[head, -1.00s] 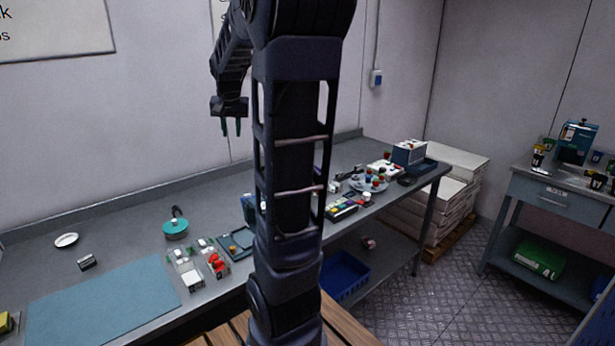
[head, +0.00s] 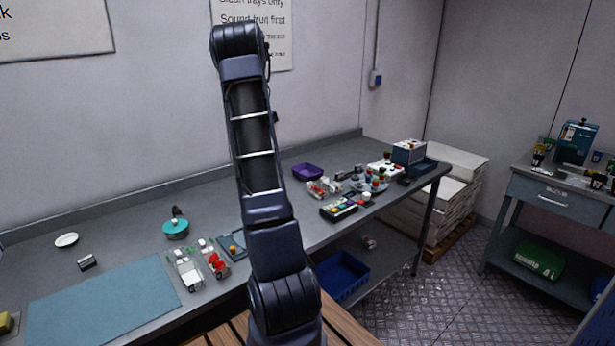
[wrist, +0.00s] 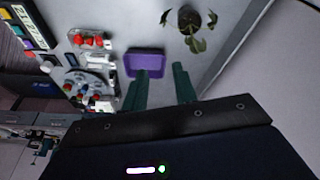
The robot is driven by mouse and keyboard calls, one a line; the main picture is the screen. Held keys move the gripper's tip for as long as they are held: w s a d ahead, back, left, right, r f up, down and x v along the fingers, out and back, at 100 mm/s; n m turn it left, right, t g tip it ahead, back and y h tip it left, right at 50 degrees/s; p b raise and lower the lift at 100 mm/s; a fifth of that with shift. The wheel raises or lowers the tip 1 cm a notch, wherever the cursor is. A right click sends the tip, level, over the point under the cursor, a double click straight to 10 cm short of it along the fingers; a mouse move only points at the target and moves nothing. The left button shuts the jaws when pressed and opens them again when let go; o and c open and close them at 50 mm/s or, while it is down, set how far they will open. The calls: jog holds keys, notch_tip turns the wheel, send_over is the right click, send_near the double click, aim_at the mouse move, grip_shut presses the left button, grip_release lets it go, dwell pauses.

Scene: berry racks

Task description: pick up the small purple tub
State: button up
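The small purple tub (head: 307,171) stands on the grey bench, right of my arm in the head view. It looks empty. In the wrist view the purple tub (wrist: 146,57) lies just beyond the tips of my gripper (wrist: 166,72), nearer the left finger. The two green fingers are apart with nothing between them. The left finger overlaps the tub's lower edge in that picture, but the gripper looks well above the bench. In the head view my gripper is hidden behind my arm.
Punnets with red berries (head: 323,187) and a round plate stand right of the tub. A dark case with coloured squares (head: 339,207) lies in front. A potted plant (wrist: 190,20) stands near the tub in the wrist view. A wall runs behind the bench.

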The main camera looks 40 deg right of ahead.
jog(key=w+d+f+m+g+h, duration=0.1)
jog(key=w+d+f+m+g, duration=0.3)
jog(key=d+f, duration=0.95)
jog(key=n+t, duration=0.1)
jog(key=t, duration=0.1)
send_near(306, 172)
jog(key=a, duration=0.1)
jog(key=w+a+f, duration=0.1)
jog(key=shift+w+a, duration=0.25)
jog(key=shift+w+a+x, duration=0.15)
jog(key=shift+x, duration=1.15)
jog(key=shift+w+a+x, duration=0.1)
jog(key=shift+a+x, duration=0.1)
jog(key=shift+x, duration=1.05)
jog(key=shift+f, duration=0.15)
grip_shut()
